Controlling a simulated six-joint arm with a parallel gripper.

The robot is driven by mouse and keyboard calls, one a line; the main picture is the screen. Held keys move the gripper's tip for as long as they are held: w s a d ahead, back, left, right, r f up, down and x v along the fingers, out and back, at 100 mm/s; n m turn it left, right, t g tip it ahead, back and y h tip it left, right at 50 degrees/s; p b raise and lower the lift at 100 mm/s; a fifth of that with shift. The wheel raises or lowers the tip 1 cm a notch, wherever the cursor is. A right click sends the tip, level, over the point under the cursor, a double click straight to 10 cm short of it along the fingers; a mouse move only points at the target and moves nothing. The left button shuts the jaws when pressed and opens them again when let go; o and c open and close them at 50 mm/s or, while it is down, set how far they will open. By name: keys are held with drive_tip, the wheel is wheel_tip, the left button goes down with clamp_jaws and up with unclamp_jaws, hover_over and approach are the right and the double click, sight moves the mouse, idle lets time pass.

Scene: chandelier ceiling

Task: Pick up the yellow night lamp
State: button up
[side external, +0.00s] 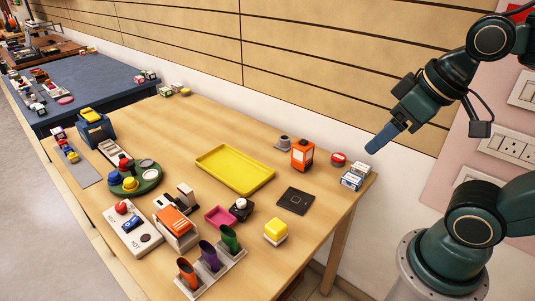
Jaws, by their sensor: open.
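A small yellow block-shaped thing with a pale base (276,230), which looks like the yellow night lamp, stands upright near the front right edge of the wooden table (325,215). Nothing touches it. My gripper (372,148) is at the upper right, above and beyond the table's right end, well apart from the lamp. Its blue fingers point down and left and hold nothing that I can see. The fingers overlap from this side, so the gap between them is hidden.
A dark square pad (295,201) and a small black-and-white device (241,209) lie near the lamp. A holder with coloured cups (212,262) stands to its left. An orange lantern-like thing (302,154), a yellow tray (235,169) and small boxes (353,180) stand farther back.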

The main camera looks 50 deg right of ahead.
drive_tip(key=shift+w, duration=0.1)
drive_tip(key=m+g+y, duration=0.5)
drive_tip(key=m, duration=1.4)
hover_over(277, 224)
drive_tip(key=d, duration=0.5)
wheel_tip(277, 224, down, 17)
drive_tip(key=shift+a+r, duration=0.1)
drive_tip(key=shift+r, duration=0.05)
drive_tip(key=shift+s+x, duration=0.2)
drive_tip(key=shift+x, duration=4.05)
drive_tip(key=shift+f+h, duration=0.25)
drive_tip(key=shift+h, duration=0.05)
drive_tip(key=shift+x, duration=2.4)
